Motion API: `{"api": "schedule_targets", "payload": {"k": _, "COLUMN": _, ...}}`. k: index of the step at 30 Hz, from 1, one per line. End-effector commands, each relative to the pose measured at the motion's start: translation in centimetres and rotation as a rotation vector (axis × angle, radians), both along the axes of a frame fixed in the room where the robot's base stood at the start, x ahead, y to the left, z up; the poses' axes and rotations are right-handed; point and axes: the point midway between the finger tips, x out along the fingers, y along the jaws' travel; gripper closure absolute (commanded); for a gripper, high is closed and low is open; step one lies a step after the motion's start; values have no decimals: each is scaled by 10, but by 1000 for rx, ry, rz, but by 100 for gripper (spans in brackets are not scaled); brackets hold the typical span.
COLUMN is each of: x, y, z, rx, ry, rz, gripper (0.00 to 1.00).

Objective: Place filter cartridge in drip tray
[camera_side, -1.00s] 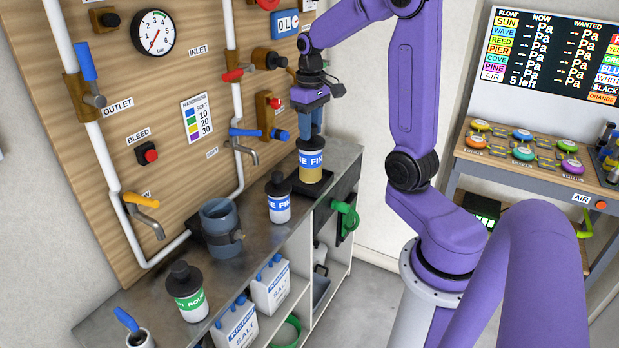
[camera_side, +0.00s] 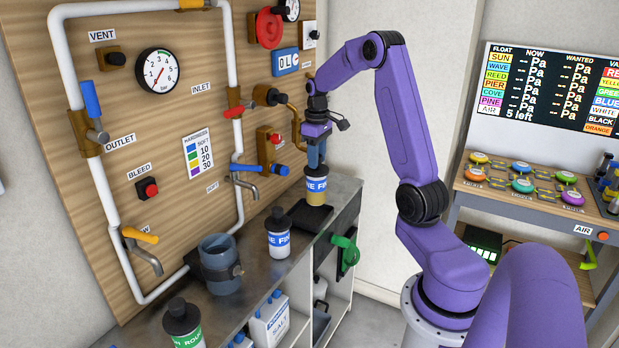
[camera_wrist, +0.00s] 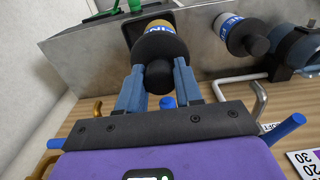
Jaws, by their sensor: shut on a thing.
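My gripper (camera_side: 316,165) is shut on the black cap of a filter cartridge (camera_side: 316,188), which has a blue and white "FINE" label and a yellowish lower body. The cartridge hangs upright over the back part of the black drip tray (camera_side: 313,219), at the far right end of the bench. Whether its base touches the tray is unclear. In the wrist view, my fingers (camera_wrist: 158,80) are on both sides of the cap, and the cartridge (camera_wrist: 160,35) reaches toward the dark tray (camera_wrist: 130,28).
A second "FINE" cartridge (camera_side: 278,238) stands left of the tray, beside a grey-blue housing (camera_side: 219,265). A green-labelled cartridge (camera_side: 184,325) is nearer. Taps, including a blue-handled one (camera_side: 247,175), project from the wooden panel. A green handle (camera_side: 347,252) sticks out below the bench edge.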

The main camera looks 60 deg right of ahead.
Motion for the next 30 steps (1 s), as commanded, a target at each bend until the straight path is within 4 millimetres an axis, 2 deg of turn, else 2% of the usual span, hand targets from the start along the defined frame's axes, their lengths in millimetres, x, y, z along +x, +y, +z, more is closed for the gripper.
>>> {"api": "schedule_targets", "payload": {"k": 3, "x": 12, "y": -8, "z": -21, "rx": 3, "ry": 4, "rz": 1, "gripper": 100}}
{"api": "schedule_targets", "payload": {"k": 9, "x": 29, "y": -19, "z": -44, "rx": 1, "ry": 2, "rz": 0, "gripper": 100}}
{"api": "schedule_targets", "payload": {"k": 19, "x": 39, "y": -27, "z": -59, "rx": 1, "ry": 1, "rz": 0, "gripper": 100}}
{"api": "schedule_targets", "payload": {"k": 25, "x": 38, "y": -26, "z": -86, "rx": 1, "ry": 2, "rz": -1, "gripper": 100}}
{"api": "schedule_targets", "payload": {"k": 30, "x": 39, "y": -26, "z": -88, "rx": 0, "ry": 0, "rz": 0, "gripper": 100}}
